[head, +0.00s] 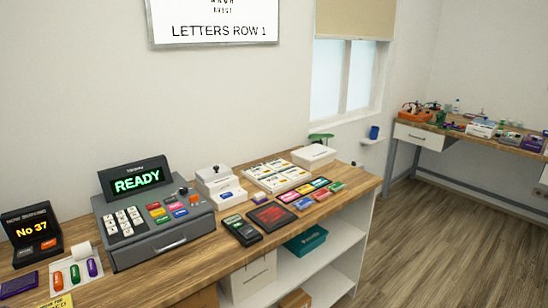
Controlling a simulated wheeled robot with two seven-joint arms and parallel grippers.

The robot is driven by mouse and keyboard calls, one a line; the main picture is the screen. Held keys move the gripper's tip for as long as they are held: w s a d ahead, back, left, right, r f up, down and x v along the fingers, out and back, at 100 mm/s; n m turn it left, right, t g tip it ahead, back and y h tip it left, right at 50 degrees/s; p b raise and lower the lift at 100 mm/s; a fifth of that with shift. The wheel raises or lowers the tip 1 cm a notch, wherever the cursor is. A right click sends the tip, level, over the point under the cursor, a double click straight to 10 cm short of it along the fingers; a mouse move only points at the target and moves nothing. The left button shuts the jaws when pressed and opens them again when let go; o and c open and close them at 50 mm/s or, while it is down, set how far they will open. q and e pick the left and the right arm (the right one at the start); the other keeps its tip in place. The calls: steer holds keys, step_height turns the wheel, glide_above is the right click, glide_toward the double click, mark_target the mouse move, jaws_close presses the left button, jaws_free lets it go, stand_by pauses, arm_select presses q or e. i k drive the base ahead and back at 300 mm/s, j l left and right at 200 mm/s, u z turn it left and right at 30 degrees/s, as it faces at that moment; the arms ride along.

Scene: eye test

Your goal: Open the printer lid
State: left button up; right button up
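No object carries a printer label that I can read. A small white device (222,190) with a black knob on top and a blue patch on its front stands on the wooden counter, right of the cash register; it may be the printer. Its upper part looks shut, but I cannot tell for sure. A closed white box (313,156) stands further right at the counter's back. Neither of my grippers is in view.
The cash register (150,213) shows READY. The counter (200,258) also bears a dark display (33,234) reading No 37, a white tray (275,176) and several coloured cards. A second table (420,136) with small items stands at the right. The floor (430,235) between is clear.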

mark_target(215, 172)
steer(key=i+l, duration=0.2)
steer(key=i, duration=0.15)
steer(key=i+l+z, duration=0.1)
steer(key=i+l, duration=0.3)
steer(key=i, duration=0.35)
steer(key=k+l+z, duration=0.05)
